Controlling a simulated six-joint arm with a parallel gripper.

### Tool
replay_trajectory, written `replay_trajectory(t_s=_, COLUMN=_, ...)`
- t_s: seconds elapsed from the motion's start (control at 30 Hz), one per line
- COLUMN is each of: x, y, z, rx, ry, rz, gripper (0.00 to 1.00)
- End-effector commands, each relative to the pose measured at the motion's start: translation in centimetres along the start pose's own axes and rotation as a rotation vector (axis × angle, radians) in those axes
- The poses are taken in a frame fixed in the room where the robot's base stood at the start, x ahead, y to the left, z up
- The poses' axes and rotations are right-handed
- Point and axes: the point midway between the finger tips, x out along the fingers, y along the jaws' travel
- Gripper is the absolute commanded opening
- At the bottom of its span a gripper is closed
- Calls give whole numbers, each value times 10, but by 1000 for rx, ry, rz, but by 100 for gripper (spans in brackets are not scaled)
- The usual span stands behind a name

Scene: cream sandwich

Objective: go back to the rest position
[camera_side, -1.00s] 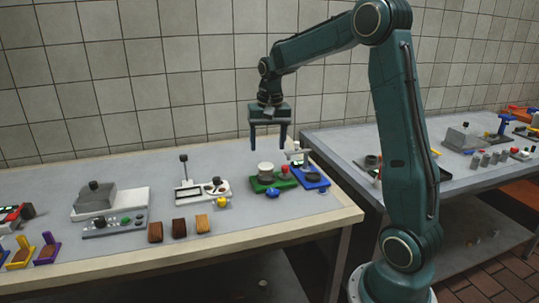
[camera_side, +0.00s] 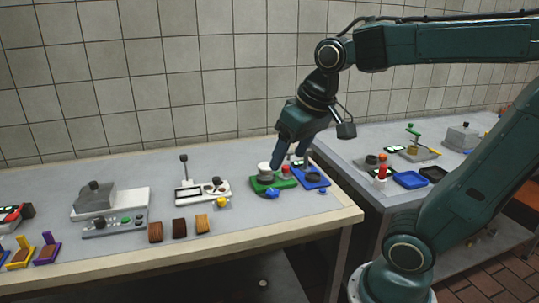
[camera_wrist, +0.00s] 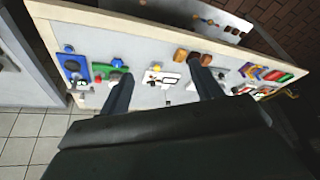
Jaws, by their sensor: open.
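My gripper (camera_side: 289,159) is open, tilted, in front of the tiled wall at the right end of the left table in the side view. Its fingers overlap the area of the green tray (camera_side: 262,188) and the blue tray (camera_side: 322,184) in the picture; they appear to be above and behind them. In the wrist view my gripper (camera_wrist: 162,70) shows two spread fingers with nothing between them. A white cylinder (camera_side: 264,168) stands on the green tray. The blue tray carries a dark round piece (camera_side: 313,177).
The left table (camera_side: 110,262) also holds a white device with a lever (camera_side: 184,172), several brown and tan blocks (camera_side: 179,227), and a grey press (camera_side: 94,197). The right table (camera_side: 352,140) has a red-topped bottle (camera_side: 382,167) and a blue tray (camera_side: 409,180). Wall tiles stand behind.

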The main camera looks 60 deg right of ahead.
Motion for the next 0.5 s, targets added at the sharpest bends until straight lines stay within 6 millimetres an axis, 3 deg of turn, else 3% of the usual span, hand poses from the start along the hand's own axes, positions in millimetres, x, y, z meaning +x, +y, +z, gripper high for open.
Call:
replay_trajectory(t_s=0.3, x=-9, y=-14, z=57, rx=-178, ry=85, rz=-49, gripper=64)
replay_trajectory(t_s=0.5, x=-8, y=-16, z=74, rx=-233, ry=111, rz=-64, gripper=64)
